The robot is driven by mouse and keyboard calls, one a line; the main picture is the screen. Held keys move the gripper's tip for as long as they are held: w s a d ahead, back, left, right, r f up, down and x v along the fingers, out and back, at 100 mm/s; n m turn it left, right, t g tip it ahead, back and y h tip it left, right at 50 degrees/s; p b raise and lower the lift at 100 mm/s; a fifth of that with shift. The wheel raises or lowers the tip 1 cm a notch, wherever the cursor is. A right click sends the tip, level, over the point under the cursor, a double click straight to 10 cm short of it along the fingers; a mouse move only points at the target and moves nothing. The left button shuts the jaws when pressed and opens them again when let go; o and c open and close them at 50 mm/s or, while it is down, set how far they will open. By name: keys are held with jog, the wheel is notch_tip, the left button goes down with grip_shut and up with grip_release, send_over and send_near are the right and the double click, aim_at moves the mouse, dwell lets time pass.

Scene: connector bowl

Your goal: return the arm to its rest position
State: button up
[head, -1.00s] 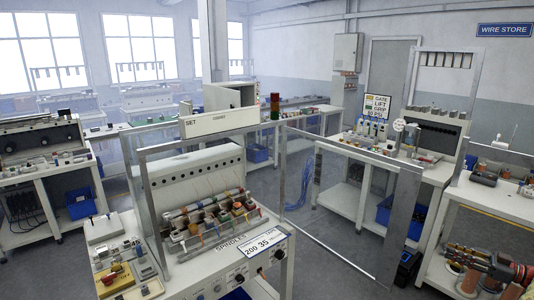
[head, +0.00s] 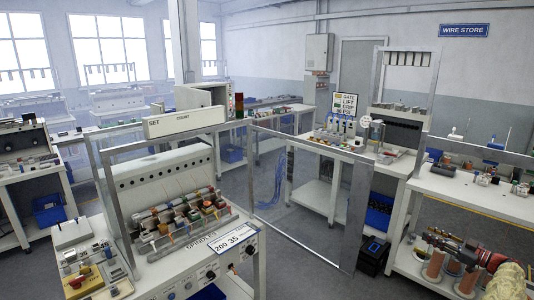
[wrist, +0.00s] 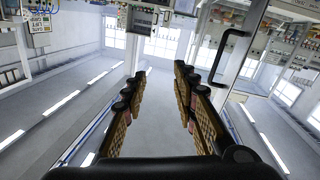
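My gripper (wrist: 156,95) shows in the wrist view with its two dark fingers, lined with tan ridged pads, spread well apart. Nothing is between them.
A bench with a "SPINDLES" panel (head: 232,242) stands front left. A clear framed gate (head: 310,200) stands open beside it. A right-hand bench (head: 470,190) has copper-coloured rolls (head: 435,265) below. Grey floor (head: 310,275) is free between them.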

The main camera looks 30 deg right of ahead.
jog(key=s+d+f+m+g+h, duration=0.2)
jog(key=d+f+m+g+h, duration=0.1)
jog(key=d+m+h, duration=0.3)
jog(key=s+d+f+m+g+h, duration=0.1)
jog(key=d+f+m+g+h, duration=0.2)
jog(key=d+h, duration=0.5)
jog(key=w+a+r+m+g+y, duration=0.1)
jog(key=a+r+g+y, duration=0.15)
jog(key=a, duration=1.35)
jog(key=a+r+m+g+y, duration=0.1)
jog(key=a+r+g+y, duration=0.2)
jog(key=a, duration=1.2)
jog(key=w+a+r+m+g+y, duration=0.15)
jog(key=a+g, duration=0.25)
jog(key=a, duration=1.2)
jog(key=s+a+r+n+t+y, duration=0.1)
jog(key=s+a+r+n, duration=0.1)
jog(key=a, duration=1.3)
jog(key=s+a+r+n+t+y, duration=0.1)
jog(key=s+a+r, duration=0.4)
jog(key=a, duration=1.1)
jog(key=s+a+r+n+t+y, duration=0.1)
jog(key=s+a+r+n, duration=0.3)
jog(key=a, duration=1.1)
jog(key=shift+s+a+n+y, duration=0.3)
jog(key=shift+s+n+y, duration=0.35)
jog(key=shift+s+y, duration=0.15)
